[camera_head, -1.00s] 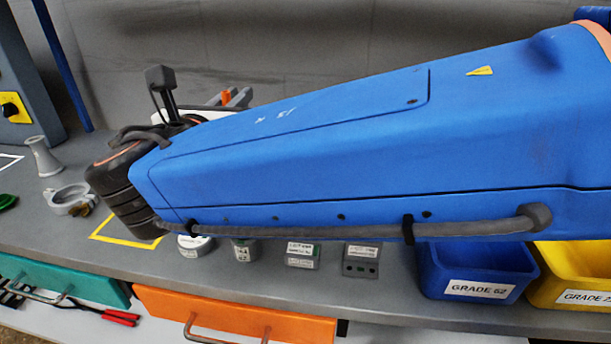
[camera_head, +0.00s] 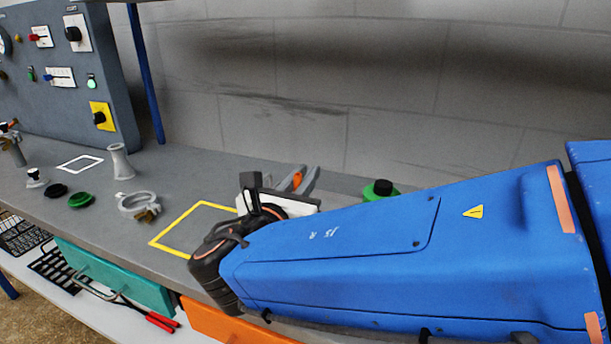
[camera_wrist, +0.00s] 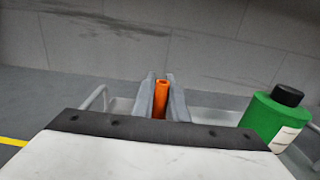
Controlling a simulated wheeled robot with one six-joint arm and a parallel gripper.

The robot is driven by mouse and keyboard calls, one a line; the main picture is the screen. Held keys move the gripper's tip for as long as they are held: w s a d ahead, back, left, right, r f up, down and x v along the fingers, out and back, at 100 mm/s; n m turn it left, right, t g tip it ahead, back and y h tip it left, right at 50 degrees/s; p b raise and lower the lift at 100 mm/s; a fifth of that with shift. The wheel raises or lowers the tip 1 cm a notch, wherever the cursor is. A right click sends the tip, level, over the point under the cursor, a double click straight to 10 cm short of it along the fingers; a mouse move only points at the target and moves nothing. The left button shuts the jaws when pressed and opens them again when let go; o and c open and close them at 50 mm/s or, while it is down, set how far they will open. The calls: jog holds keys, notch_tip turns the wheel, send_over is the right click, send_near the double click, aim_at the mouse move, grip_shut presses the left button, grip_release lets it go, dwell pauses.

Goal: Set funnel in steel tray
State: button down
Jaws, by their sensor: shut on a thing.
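My gripper (camera_head: 306,180) is shut on a narrow orange piece, which I take to be the funnel (camera_wrist: 161,99). Only a slim upright part shows between the grey fingers, and the rest is hidden. In the wrist view, the pale grey steel tray (camera_wrist: 218,117) lies beyond and below the fingers, with a raised handle at its left end. My wrist housing covers most of its inside. The funnel appears above the tray, but I cannot tell whether they touch. In the head view, my arm hides the tray.
A green bottle with a black cap (camera_wrist: 268,120) stands at the tray's right side. A yellow-outlined square (camera_head: 170,238) on the bench is mostly bare. Further left are a ring clamp (camera_head: 139,204), a grey flared fitting (camera_head: 120,164) and a green cap (camera_head: 81,200). A wall rises behind.

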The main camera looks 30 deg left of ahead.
jog(key=c, duration=1.8)
grip_release()
jog(key=shift+o, duration=0.2)
jog(key=shift+r, duration=0.1)
jog(key=s, duration=0.4)
jog(key=s+d, duration=0.1)
jog(key=s, duration=0.7)
jog(key=shift+d, duration=0.2)
